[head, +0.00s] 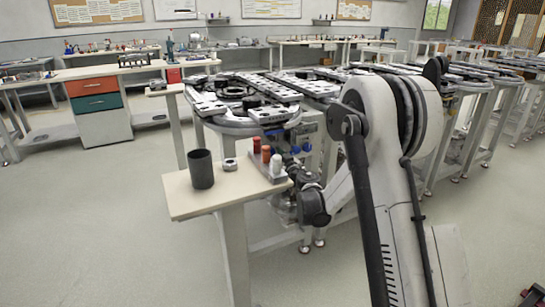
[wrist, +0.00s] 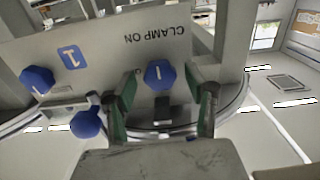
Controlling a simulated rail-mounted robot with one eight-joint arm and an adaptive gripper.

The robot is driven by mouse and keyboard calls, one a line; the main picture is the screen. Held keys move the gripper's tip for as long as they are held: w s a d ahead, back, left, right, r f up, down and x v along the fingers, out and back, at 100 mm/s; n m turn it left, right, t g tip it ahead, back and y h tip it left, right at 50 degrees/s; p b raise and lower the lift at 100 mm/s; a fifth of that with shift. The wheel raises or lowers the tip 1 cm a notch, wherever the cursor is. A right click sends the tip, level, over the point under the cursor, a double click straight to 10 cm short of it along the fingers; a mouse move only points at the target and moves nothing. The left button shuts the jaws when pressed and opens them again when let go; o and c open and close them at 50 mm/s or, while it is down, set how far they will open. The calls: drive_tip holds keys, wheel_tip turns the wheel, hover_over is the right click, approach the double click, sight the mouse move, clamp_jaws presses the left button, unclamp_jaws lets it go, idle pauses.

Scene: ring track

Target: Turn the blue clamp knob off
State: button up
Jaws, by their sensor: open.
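The blue clamp knob (wrist: 159,74) is on a grey panel (wrist: 105,55) in the wrist view, beside the lettering "CLAMP ON", which reads upside down. A short white line marks its face. My gripper (wrist: 168,84) is open, with one finger on each side of this knob. I cannot tell whether either finger touches it. In the head view, small blue knobs (head: 295,149) show below the ring track, and my gripper (head: 308,178) is low beside them, mostly hard to make out.
Two more blue knobs, one left (wrist: 37,78) and one lower (wrist: 86,122), are left of my gripper. In the head view, a small shelf (head: 190,203) with a dark cup (head: 201,169) and red, orange and white pieces stands close by. Open floor lies left.

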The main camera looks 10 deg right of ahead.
drive_tip(key=c, duration=1.1)
drive_tip(key=shift+c, duration=0.2)
drive_tip(key=shift+n, duration=0.3)
drive_tip(key=n, duration=0.3)
drive_tip(key=shift+n, duration=0.3)
drive_tip(key=n, duration=0.4)
drive_tip(key=shift+n, duration=0.3)
drive_tip(key=n, duration=0.4)
drive_tip(key=shift+b, duration=0.3)
drive_tip(key=shift+n, duration=2.5)
